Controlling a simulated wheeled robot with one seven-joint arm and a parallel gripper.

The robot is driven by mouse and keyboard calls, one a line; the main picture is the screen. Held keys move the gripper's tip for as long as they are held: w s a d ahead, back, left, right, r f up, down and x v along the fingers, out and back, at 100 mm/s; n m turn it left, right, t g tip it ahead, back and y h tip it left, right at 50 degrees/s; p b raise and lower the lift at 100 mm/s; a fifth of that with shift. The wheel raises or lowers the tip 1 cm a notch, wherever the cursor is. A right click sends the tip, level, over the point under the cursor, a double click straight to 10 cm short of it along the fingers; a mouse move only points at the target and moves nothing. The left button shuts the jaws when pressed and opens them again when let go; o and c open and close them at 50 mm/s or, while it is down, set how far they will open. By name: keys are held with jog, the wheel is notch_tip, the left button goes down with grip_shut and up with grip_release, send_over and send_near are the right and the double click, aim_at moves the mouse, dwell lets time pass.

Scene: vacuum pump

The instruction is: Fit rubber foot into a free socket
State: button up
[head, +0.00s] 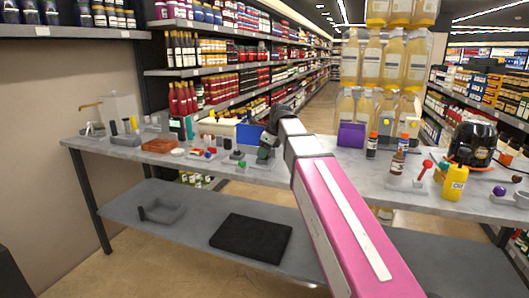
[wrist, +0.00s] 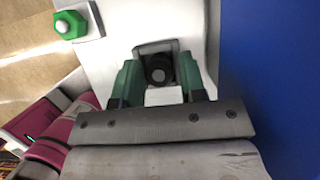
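In the wrist view a dark round piece with a grey centre (wrist: 159,69), which looks like the rubber foot, sits inside a small grey square frame (wrist: 155,47). The green fingers of my gripper (wrist: 158,72) stand on either side of it, spread, with a narrow gap seeming to show beside the dark piece. In the head view my gripper (head: 266,150) is low over the front part of the table, in front of a blue box. The dark piece is hidden there. I cannot make out the pump's sockets for certain.
The blue box (wrist: 275,80) rises close to my gripper's right in the wrist view. A green part with a white top (wrist: 67,25) stands at upper left. Several small parts crowd the grey table (head: 115,155) on the left. Bottles and a yellow canister (head: 455,183) stand right.

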jog(key=shift+s+f, duration=0.2)
jog(key=shift+s, duration=0.25)
jog(key=shift+a+r, duration=0.1)
jog(key=shift+r, duration=0.2)
jog(key=v, duration=1.2)
jog(key=shift+w+r, duration=0.3)
jog(key=shift+r, duration=0.05)
jog(key=shift+s, duration=0.1)
